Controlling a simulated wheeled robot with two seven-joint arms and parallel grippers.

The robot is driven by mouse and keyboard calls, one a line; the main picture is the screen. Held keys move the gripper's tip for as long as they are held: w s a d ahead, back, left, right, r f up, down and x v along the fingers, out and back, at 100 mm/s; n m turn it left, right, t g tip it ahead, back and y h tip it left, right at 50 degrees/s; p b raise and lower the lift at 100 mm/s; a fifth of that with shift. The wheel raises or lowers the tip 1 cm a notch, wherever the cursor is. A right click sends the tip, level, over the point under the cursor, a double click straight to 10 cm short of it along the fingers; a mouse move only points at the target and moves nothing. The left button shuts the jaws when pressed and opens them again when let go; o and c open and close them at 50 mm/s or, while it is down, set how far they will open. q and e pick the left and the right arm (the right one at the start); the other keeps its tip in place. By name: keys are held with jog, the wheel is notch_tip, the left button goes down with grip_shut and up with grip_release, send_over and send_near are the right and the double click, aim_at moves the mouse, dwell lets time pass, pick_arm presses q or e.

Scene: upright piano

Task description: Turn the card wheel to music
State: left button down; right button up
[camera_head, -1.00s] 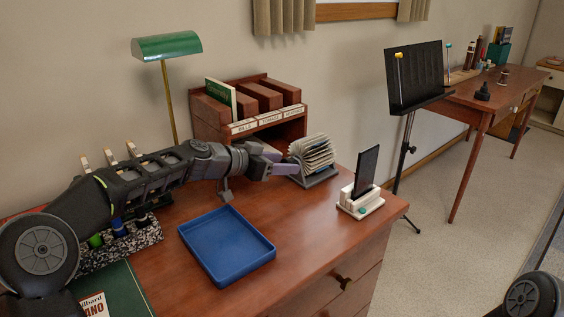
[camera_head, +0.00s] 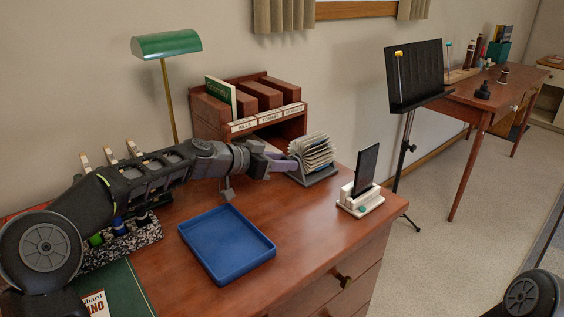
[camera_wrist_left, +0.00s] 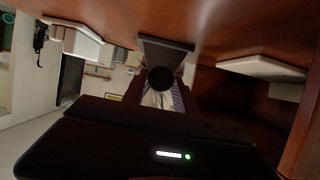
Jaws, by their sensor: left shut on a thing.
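The card wheel (camera_head: 315,151), a fan of pale cards on a dark base, stands on the desk to the right of the wooden organizer. My left gripper (camera_head: 292,164) reaches its left side. In the left wrist view, which is upside down, a round dark knob (camera_wrist_left: 160,78) sits at my fingertips (camera_wrist_left: 160,88), with pale cards (camera_wrist_left: 153,98) behind it. My left gripper is shut on this knob. The writing on the cards is too small to read. My right gripper is out of view.
A labelled wooden organizer (camera_head: 228,128) stands behind my left arm. A blue tray (camera_head: 262,247) lies in front. A white stand with a dark panel (camera_head: 366,170) is to the right. A green lamp (camera_head: 166,46) and a music stand (camera_head: 414,75) rise behind.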

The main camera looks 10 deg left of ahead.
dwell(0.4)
pick_arm(q)
jog(key=shift+w+a+n+g+h, duration=0.15)
jog(key=shift+n+g+h, duration=0.35)
jog(key=shift+n, duration=0.7)
jog(key=shift+a+f+n+g+h, duration=0.1)
jog(key=shift+n+g+h, duration=0.2)
jog(key=shift+n+h, duration=0.8)
jog(key=c, duration=1)
grip_release()
jog(key=shift+a, duration=0.1)
jog(key=v, duration=0.7)
jog(key=shift+s+a, duration=0.15)
jog(key=shift+s, duration=0.1)
